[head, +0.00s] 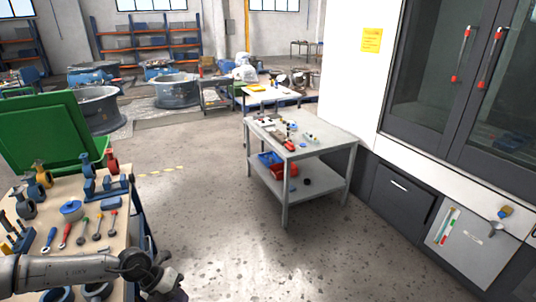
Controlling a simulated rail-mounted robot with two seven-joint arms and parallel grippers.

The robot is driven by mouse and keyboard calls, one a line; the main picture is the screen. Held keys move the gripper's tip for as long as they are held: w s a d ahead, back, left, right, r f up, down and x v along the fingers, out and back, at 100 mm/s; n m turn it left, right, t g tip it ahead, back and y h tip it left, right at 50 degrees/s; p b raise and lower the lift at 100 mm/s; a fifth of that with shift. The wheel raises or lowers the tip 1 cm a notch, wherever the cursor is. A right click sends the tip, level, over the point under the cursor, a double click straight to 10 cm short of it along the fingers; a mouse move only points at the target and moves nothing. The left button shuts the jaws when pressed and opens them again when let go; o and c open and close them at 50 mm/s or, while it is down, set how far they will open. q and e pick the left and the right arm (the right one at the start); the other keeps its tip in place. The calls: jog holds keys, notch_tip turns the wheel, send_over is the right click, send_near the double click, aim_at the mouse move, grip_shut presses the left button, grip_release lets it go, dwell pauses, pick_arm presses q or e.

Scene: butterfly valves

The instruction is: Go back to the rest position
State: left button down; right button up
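My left arm comes in from the lower left, over the near end of the tool bench (148,192). My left gripper (172,288) hangs just past the bench's right edge, at the bottom of the head view. Its fingertips are dark and partly cut off by the frame, so I cannot tell whether it is open or shut. I see nothing clearly held in it. My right gripper is not in view.
The bench holds several hand tools and blue-and-red parts. A metal two-shelf table (335,147) stands at the centre. The floor between is clear.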

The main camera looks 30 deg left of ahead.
pick_arm(q)
jog(key=w+r+n+t+y, duration=0.9)
jog(key=w+r+n+t, duration=0.3)
jog(key=r+t, duration=0.35)
jog(key=s+d+f+n+g+h+p, duration=0.1)
jog(key=s+d+f+n+g+h, duration=0.1)
jog(key=s+d+f+n+g, duration=0.85)
jog(key=s+d+f+n+g+h, duration=0.1)
jog(key=s+d+f+n+g, duration=0.35)
jog(key=s+d+f, duration=1.05)
jog(key=s+a+r+p, duration=0.1)
jog(key=r+p, duration=1.8)
jog(key=s+a+r+p, duration=0.2)
jog(key=r+p, duration=1.7)
jog(key=r, duration=0.1)
jog(key=shift+s+a+r, duration=0.15)
jog(key=shift+a+r, duration=0.05)
jog(key=shift+r, duration=0.1)
